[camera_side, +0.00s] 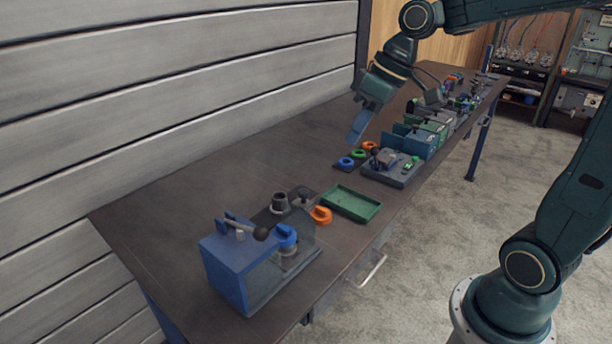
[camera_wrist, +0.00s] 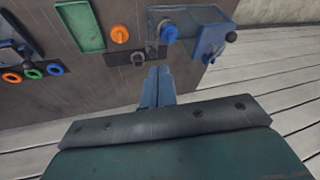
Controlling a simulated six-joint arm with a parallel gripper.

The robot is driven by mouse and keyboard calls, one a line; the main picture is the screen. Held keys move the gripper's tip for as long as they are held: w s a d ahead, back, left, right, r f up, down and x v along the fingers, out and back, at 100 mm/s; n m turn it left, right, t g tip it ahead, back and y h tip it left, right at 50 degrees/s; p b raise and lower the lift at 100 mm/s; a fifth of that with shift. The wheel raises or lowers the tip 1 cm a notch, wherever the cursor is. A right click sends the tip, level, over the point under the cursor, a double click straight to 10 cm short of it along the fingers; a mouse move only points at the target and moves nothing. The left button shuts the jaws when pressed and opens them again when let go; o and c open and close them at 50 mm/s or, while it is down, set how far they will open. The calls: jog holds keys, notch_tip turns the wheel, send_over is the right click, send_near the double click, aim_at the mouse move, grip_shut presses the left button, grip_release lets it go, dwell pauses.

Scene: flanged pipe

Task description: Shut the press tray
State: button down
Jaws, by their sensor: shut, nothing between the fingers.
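The press (camera_side: 222,268) is a blue block with a dark-knobbed lever and a clear-sided part at the near end of the bench. It also shows in the wrist view (camera_wrist: 213,38). A blue part (camera_side: 285,236) sits at its clear side. A dark plate (camera_side: 262,217) bearing a dark cylinder (camera_side: 280,202) lies behind it; I cannot tell whether this plate is the press tray or how far the tray is out. My gripper (camera_side: 356,132) is shut and empty, high above the bench and well away from the press. Its closed fingers also show in the wrist view (camera_wrist: 157,82).
A green tray (camera_side: 352,203) and an orange part (camera_side: 321,215) lie beside the press. Coloured rings (camera_side: 358,154), a grey fixture (camera_side: 394,174) and blue and green boxes stand farther along the bench (camera_side: 190,185). The bench's wall side is clear. A slatted wall (camera_side: 180,80) runs alongside.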

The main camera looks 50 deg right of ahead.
jog(key=w+d+f+n+y, duration=0.1)
jog(key=w+d+f+y, duration=0.3)
jog(key=w+d+f, duration=0.3)
jog(key=w+d, duration=0.2)
jog(key=d, duration=0.1)
jog(key=shift+d+f+n+g, duration=0.2)
jog(key=shift+d+n+g, duration=0.05)
jog(key=shift+n+g, duration=0.05)
jog(key=w+a+f, duration=0.1)
jog(key=a+f, duration=0.7)
jog(key=a, duration=0.1)
jog(key=shift+a, duration=0.2)
jog(key=shift+w+a, duration=0.1)
jog(key=shift+w, duration=0.05)
dwell(0.4)
jog(key=a, duration=1.1)
jog(key=shift+a, duration=0.4)
